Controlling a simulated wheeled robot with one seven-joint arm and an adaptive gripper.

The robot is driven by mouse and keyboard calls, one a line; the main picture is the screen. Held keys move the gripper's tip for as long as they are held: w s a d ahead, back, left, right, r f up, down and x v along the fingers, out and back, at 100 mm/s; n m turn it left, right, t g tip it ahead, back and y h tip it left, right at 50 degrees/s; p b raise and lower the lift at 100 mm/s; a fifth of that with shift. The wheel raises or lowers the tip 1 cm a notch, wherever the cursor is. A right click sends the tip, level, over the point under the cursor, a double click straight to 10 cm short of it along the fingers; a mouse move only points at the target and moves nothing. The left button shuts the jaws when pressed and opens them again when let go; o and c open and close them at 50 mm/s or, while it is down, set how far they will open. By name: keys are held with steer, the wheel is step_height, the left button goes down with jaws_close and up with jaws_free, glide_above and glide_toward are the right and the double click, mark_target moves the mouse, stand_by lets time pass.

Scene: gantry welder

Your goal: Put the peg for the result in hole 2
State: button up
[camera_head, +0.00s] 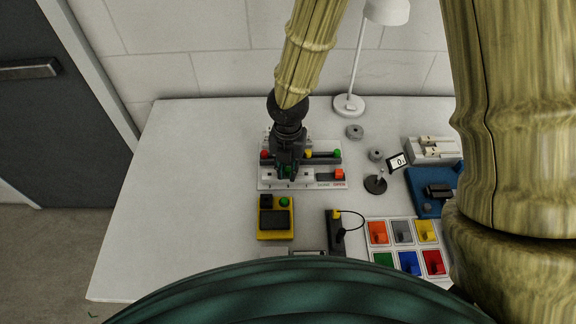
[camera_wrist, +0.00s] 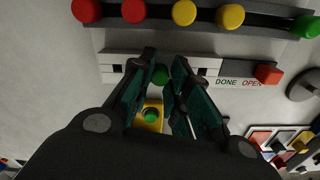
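A white board (camera_head: 265,184) lies on the table. Its front strip (camera_wrist: 240,73) has square dark holes and the words DONE and OPEN, with a red-orange button (camera_wrist: 267,74) at its right end. A small green peg (camera_wrist: 160,75) is between my fingertips in the wrist view, in line with the strip's middle hole position, between the two visible holes. My gripper (camera_wrist: 164,66) points down over the strip, its fingers close on both sides of the peg. The peg's lower end and the middle hole are hidden, so I cannot tell how deep it sits.
Behind the strip is a dark rail with red, yellow and green knobs (camera_wrist: 230,16). A yellow device (camera_head: 275,233) with a green button stands in front. A tray of coloured blocks (camera_head: 392,232), a blue device (camera_head: 422,208) and a lamp (camera_head: 349,104) are right. The left table is clear.

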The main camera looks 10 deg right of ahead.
steer(key=o, duration=0.3)
steer(key=shift+r, duration=0.1)
step_height(320, 180, up, 12)
stand_by(0.6)
stand_by(0.4)
